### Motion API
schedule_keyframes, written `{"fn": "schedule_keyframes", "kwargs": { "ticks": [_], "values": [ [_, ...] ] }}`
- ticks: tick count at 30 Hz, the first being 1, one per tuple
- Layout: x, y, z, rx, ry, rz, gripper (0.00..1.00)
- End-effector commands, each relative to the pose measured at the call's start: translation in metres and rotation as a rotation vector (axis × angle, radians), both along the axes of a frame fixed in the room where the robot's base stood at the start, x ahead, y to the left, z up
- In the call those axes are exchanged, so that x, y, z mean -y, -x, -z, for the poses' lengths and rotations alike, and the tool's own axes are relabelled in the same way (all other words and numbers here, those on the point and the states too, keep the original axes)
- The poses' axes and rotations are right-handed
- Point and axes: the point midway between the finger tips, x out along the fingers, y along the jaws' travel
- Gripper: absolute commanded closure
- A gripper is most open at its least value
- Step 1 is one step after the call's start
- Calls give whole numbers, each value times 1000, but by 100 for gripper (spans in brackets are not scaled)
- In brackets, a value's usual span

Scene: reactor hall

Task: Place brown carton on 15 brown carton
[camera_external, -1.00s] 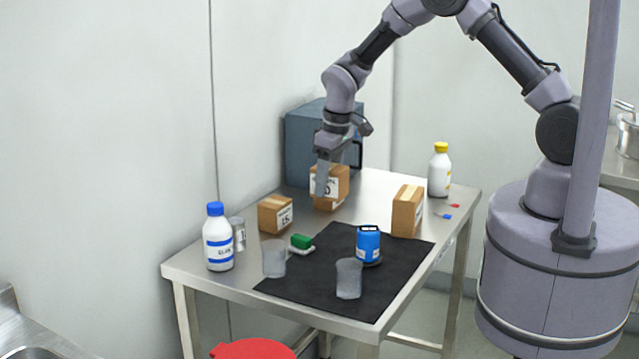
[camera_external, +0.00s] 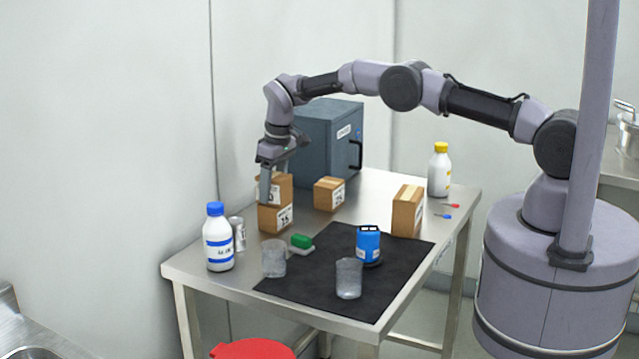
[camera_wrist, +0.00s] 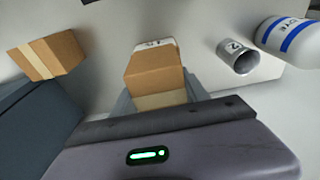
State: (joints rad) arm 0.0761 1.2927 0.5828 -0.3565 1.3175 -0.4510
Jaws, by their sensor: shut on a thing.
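My gripper (camera_external: 268,187) is shut on a brown carton (camera_external: 279,186) with a white label partly covered by a finger. The held carton is directly above the brown carton labelled 15 (camera_external: 268,219), lined up with it and seemingly touching its top. Whether it bears its weight there I cannot tell. In the wrist view the held carton (camera_wrist: 155,72) sits between the fingers and hides most of what is below it.
Another brown carton (camera_external: 328,194) stands behind right, near the blue-grey cabinet (camera_external: 325,140). A metal can (camera_external: 238,234) and a blue-capped bottle (camera_external: 218,240) stand close left. Two clear beakers (camera_external: 274,259), a green-topped item (camera_external: 302,241) and a blue container (camera_external: 368,244) are in front.

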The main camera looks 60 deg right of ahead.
Motion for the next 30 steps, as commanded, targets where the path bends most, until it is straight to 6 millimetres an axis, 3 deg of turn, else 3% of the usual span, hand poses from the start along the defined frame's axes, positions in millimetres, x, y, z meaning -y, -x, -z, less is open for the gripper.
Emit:
{"fn": "schedule_keyframes", "kwargs": {
  "ticks": [8, 9, 12, 22, 30],
  "values": [
    [0, 0, 2, 0, 0, 0, 92],
    [0, 0, 1, 0, 0, 0, 42],
    [0, 0, 1, 0, 0, 0, 26],
    [0, 0, -5, 1, 0, 0, 26],
    [0, 10, -78, 3, 0, 1, 26]
  ]
}}
